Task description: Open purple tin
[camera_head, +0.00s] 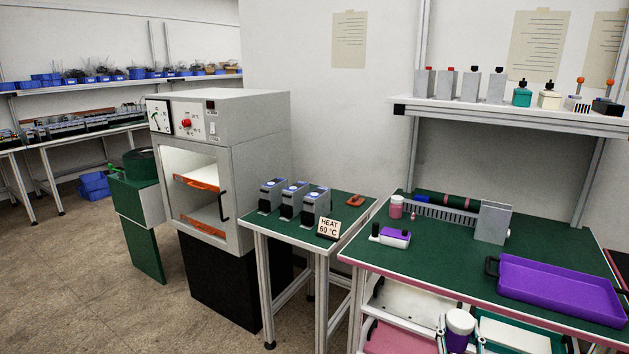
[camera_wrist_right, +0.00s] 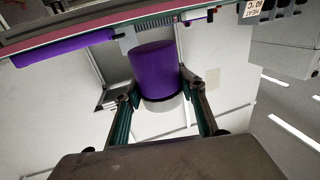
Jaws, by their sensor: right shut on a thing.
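A purple tin (camera_head: 457,343) with a white lid (camera_head: 460,321) is at the bottom of the head view, in front of the green bench. My right gripper (camera_head: 459,332) is shut on the tin, one finger on each side. In the right wrist view the purple tin (camera_wrist_right: 154,66) lies between the fingers of my right gripper (camera_wrist_right: 163,90). Its white end (camera_wrist_right: 162,105) faces the palm and appears in place against the purple part. The exact finger contact is hard to tell. My left gripper is not in view.
The green bench (camera_head: 440,258) holds a purple tray (camera_head: 560,288), a purple-and-white device (camera_head: 391,237), a pink jar (camera_head: 396,207) and a grey rack (camera_head: 492,223). Its front edge and lower trays (camera_head: 405,300) are close to the tin. The bench middle is clear.

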